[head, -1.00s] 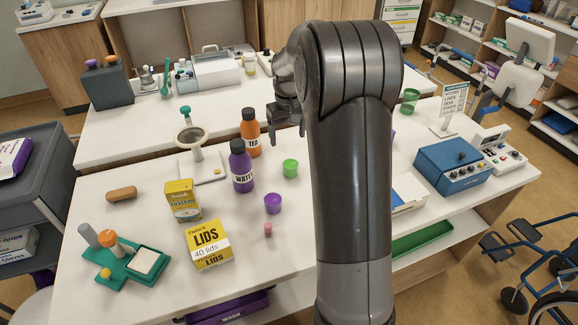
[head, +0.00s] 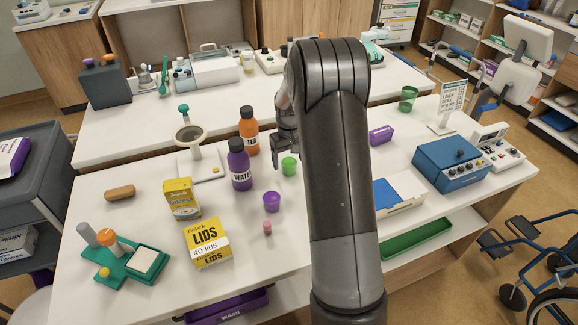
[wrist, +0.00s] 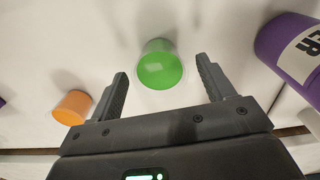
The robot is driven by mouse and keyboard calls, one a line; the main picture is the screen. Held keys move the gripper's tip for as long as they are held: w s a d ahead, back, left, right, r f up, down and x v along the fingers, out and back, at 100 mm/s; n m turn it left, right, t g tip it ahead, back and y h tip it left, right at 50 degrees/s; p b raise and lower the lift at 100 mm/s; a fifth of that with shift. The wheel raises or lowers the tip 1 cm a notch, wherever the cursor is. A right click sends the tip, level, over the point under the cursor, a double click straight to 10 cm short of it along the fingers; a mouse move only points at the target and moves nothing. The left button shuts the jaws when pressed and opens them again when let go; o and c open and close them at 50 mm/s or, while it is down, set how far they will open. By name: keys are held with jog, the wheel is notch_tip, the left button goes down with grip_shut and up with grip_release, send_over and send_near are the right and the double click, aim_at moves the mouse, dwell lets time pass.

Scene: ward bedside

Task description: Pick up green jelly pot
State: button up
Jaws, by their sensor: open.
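The green jelly pot (head: 289,166) stands upright on the white table, right of the purple WATER bottle (head: 240,166). In the wrist view the pot (wrist: 159,66) lies ahead of the gap between the fingers, a little beyond their tips. My gripper (wrist: 162,82) is open and empty. In the head view my gripper (head: 283,155) hangs beside and above the pot. My arm hides the table just right of it.
The orange TEA bottle (head: 249,131) stands behind the WATER bottle. A purple pot (head: 271,202) and a small pink item (head: 267,228) stand nearer the front. An orange pot (wrist: 73,107) shows in the wrist view. The yellow LIDS box (head: 207,242) is front left.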

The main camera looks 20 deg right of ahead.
jog(key=shift+f, duration=0.5)
jog(key=c, duration=1)
jog(key=shift+r, duration=0.1)
